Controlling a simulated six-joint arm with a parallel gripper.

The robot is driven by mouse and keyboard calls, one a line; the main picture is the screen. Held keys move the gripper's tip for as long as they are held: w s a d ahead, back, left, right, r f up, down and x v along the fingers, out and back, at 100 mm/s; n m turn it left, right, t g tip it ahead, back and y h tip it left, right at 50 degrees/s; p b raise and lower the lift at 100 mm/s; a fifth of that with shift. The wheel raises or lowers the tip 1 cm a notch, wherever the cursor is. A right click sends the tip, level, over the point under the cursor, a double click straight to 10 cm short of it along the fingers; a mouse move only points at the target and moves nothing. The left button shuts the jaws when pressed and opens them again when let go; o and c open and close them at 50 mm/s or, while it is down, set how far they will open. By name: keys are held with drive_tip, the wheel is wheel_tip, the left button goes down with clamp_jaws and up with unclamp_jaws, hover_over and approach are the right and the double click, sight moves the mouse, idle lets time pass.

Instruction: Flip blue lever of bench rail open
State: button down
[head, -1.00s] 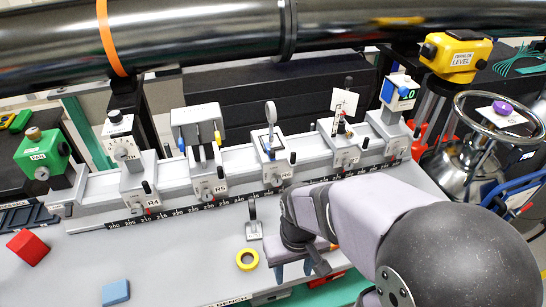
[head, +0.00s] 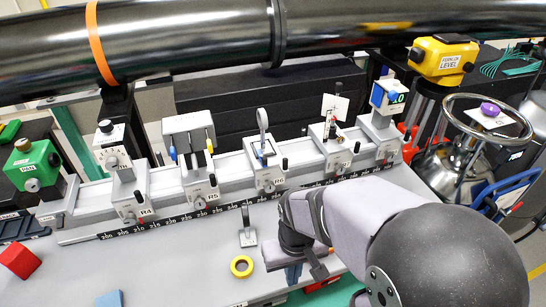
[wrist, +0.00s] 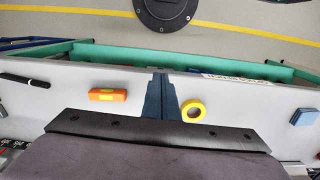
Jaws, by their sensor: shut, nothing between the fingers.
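The bench rail (head: 95,194) runs across the back of the bench with several labelled carriages on it. The R5 carriage carries a grey box (head: 187,126) with a small blue lever (head: 173,154) on its left and a yellow lever (head: 210,145) on its right. The blue lever looks roughly upright; its exact setting is too small to tell. My gripper (head: 293,274) is low over the front of the bench, well right of and nearer than the lever. It points down, shut and empty. Its closed fingers also show in the wrist view (wrist: 160,98), where the lever is out of sight.
A yellow tape ring (head: 241,266) and a small upright stand (head: 247,236) are left of my gripper. A red block (head: 19,261) and blue block (head: 110,299) lie farther left. An orange block (wrist: 108,95) lies near the fingers. A black pipe (head: 190,45) spans above the rail.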

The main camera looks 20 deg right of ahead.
drive_tip(key=s+d+m+g+p, duration=0.1)
drive_tip(key=s+d+m+p, duration=0.1)
drive_tip(key=d, duration=0.2)
drive_tip(key=w+d+r+m+t+y+p, duration=0.1)
drive_tip(key=w+d+r+m, duration=0.1)
drive_tip(key=w+d, duration=0.5)
drive_tip(key=w+d+r+m+t+y+p, duration=0.1)
drive_tip(key=w+d+r+m, duration=0.2)
drive_tip(key=w, duration=0.7)
drive_tip(key=w+a+r+n+t+y, duration=0.2)
drive_tip(key=w+r+n+t+y, duration=0.1)
drive_tip(key=w+r+n, duration=0.5)
drive_tip(key=shift+w+a+r+n+t+y, duration=0.35)
drive_tip(key=shift+w+r, duration=1.25)
drive_tip(key=shift+r, duration=1.1)
